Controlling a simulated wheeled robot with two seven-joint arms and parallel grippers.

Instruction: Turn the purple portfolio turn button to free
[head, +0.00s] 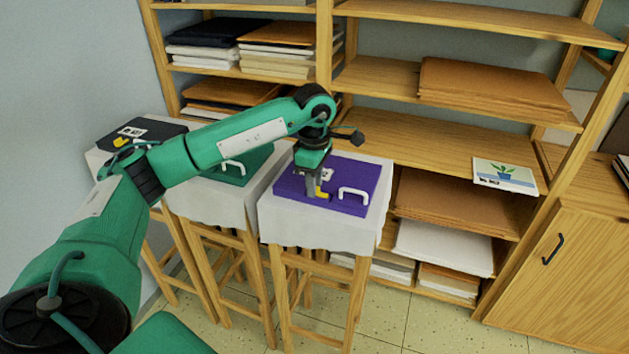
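The purple portfolio (352,174) lies flat on a cloth-covered stool in the middle of the head view, with a white handle (353,193) on its front right part. A small yellow piece (322,193), which looks like its turn button, shows at the portfolio's left part beside my fingers. My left gripper (316,194) points down over the portfolio, right at the yellow piece. Its fingers partly hide the piece, and I cannot tell whether they touch it or how far apart they are. My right gripper is not in view.
A green portfolio (246,166) lies on the stool to the left, partly behind my arm. A black portfolio (148,131) lies further left. A wooden shelf (400,137) with boards and paper stacks stands close behind. A wooden cabinet (567,270) is at the right. Tiled floor (420,325) is clear in front.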

